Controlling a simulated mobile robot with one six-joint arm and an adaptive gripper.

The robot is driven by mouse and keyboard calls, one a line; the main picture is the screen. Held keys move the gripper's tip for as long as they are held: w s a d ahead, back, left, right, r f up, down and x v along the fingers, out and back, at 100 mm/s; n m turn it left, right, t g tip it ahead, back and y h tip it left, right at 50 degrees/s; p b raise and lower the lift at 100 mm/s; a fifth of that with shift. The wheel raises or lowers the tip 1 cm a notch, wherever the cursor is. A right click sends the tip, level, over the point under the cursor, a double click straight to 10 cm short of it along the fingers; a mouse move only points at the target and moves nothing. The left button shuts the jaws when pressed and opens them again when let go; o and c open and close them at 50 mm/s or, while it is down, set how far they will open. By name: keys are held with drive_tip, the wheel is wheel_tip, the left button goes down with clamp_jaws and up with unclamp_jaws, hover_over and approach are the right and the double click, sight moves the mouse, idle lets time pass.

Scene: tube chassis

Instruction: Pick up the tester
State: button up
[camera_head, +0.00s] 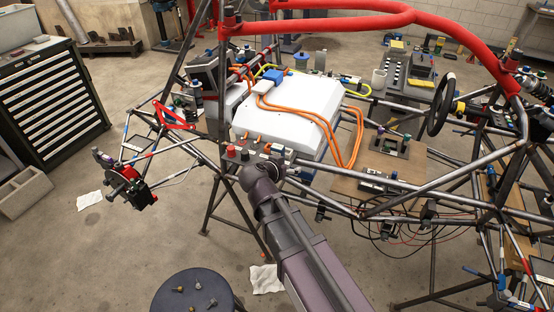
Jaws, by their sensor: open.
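I cannot tell for sure which item is the tester. A small dark device (378,182) lies on the wooden board (408,196) inside the tube frame, right of my arm; it is too small to read. A dark box with a screen-like face (212,70) sits on the left of the chassis. My arm reaches up from the bottom middle. My gripper (272,168) is at its far end, by the front edge of the white battery box. It is open, its fingers mostly hidden by the wrist, and I see nothing held in it.
The white box (292,108) carries orange cables (345,140). Steel tubes and a red roll bar (325,25) surround the work area. A round dark stool (193,294) with small parts stands at bottom left. A drawer cabinet (50,100) is at left. The floor at left is mostly clear.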

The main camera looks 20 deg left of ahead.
drive_tip(key=t+y, duration=0.2)
approach(276, 150)
drive_tip(key=shift+s+a+r+n, duration=0.15)
drive_tip(key=shift+s+r, duration=0.1)
drive_tip(key=shift+s, duration=0.25)
drive_tip(key=shift+s+r+n, duration=0.15)
drive_tip(key=shift+s+r, duration=0.15)
drive_tip(key=shift+s, duration=0.15)
drive_tip(key=shift+w+h, duration=0.1)
drive_tip(key=shift+h, duration=0.2)
drive_tip(key=b+x, duration=0.3)
drive_tip(key=x, duration=0.4)
drive_tip(key=shift+f, duration=0.2)
drive_tip(key=shift+w+f, duration=0.2)
drive_tip(key=shift+w, duration=0.5)
drive_tip(key=shift+a+b+x, duration=0.2)
drive_tip(key=shift+b+x, duration=1.05)
drive_tip(key=shift+x, duration=1.35)
drive_tip(key=shift+d+f, duration=0.1)
drive_tip(key=shift+f, duration=0.05)
drive_tip(key=shift+s, duration=0.1)
